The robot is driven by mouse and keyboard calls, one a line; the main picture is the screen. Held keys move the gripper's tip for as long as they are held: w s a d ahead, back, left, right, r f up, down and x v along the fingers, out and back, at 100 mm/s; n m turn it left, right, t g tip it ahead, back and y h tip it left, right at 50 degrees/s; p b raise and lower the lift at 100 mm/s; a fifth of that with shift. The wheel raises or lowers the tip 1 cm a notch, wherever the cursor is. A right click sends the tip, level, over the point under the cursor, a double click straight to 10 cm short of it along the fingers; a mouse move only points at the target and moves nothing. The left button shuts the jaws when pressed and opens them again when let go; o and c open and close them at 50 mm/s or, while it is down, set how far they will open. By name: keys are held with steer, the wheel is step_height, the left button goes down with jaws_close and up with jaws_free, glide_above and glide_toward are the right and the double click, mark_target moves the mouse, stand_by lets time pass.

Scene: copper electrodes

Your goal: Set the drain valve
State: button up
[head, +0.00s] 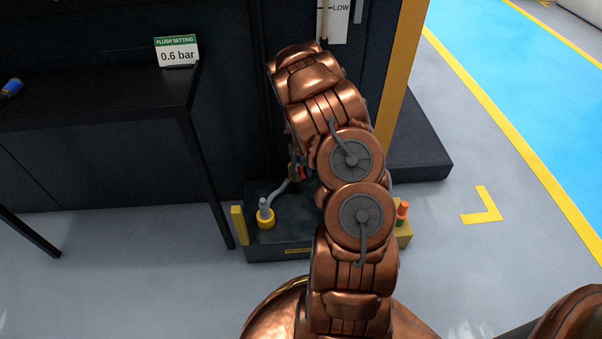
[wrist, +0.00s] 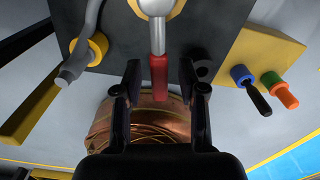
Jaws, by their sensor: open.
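In the wrist view a valve lever with a metal shank and a red grip (wrist: 158,78) hangs from a round metal hub (wrist: 157,6) on a dark block. My gripper (wrist: 160,72) is open, with one dark finger on each side of the red grip. Gaps show on both sides, so neither finger appears to touch it. In the head view my copper arm hides most of the valve and gripper. The dark base block (head: 275,190) stands on the floor, and a small red part (head: 302,172) shows beside my arm; I cannot tell what it belongs to.
A grey bent pipe with a yellow collar (head: 265,217) stands on the block's left. Orange (wrist: 286,96) and blue-collared (wrist: 241,75) fittings sit on a yellow plate at right. A dark table (head: 100,95) holds a "FLUSH SETTING 0.6 bar" sign (head: 177,52).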

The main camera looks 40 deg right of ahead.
steer(key=shift+r+p, duration=0.9)
steer(key=shift+r, duration=1.75)
steer(key=shift+r, duration=0.1)
